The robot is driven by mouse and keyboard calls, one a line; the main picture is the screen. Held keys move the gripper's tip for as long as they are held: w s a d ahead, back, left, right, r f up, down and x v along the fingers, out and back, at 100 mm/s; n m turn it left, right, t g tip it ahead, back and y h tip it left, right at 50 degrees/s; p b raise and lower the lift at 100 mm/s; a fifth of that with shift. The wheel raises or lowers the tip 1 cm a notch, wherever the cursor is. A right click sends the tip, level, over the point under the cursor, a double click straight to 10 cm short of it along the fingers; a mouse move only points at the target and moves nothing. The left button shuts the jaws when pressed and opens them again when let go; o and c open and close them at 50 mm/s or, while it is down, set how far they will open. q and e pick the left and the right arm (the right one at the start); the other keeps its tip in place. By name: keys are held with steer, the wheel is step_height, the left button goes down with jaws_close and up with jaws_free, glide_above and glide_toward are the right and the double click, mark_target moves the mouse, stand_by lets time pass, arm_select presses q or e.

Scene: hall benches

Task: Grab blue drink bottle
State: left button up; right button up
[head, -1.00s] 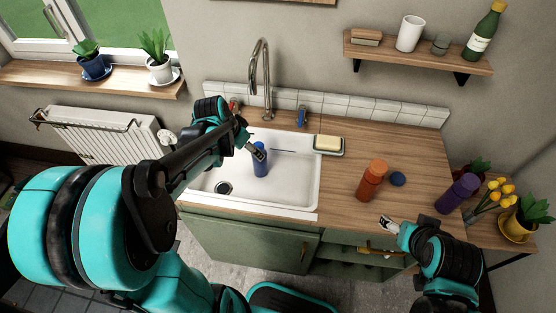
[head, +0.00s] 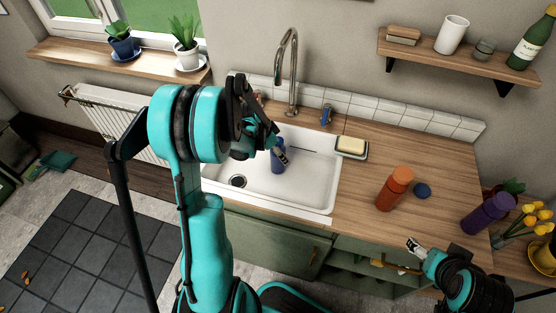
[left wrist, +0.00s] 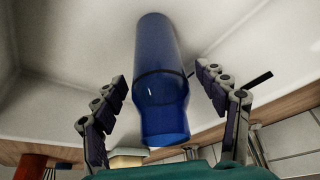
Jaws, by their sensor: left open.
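The blue drink bottle (head: 278,160) stands in the white sink, partly hidden by my left gripper in the head view. In the left wrist view the bottle (left wrist: 160,85) lies between the two spread fingers of my left gripper (left wrist: 165,95), with gaps on both sides. My left gripper (head: 280,153) is open at the bottle's upper part in the head view. My right gripper (head: 413,245) is low at the counter's front edge, away from the bottle; its finger spacing is too small to tell.
The sink (head: 312,185) has a tall tap (head: 291,70) behind it and a soap dish (head: 352,147) at its right rim.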

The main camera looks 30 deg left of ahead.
arm_select(q)
steer(key=shift+w+d+f, duration=0.1)
steer(key=shift+w+f, duration=0.05)
steer(key=shift+f, duration=0.2)
steer(key=shift+r, duration=0.15)
steer(key=shift+c, duration=0.4)
steer(key=c, duration=1.5)
steer(key=shift+r, duration=0.15)
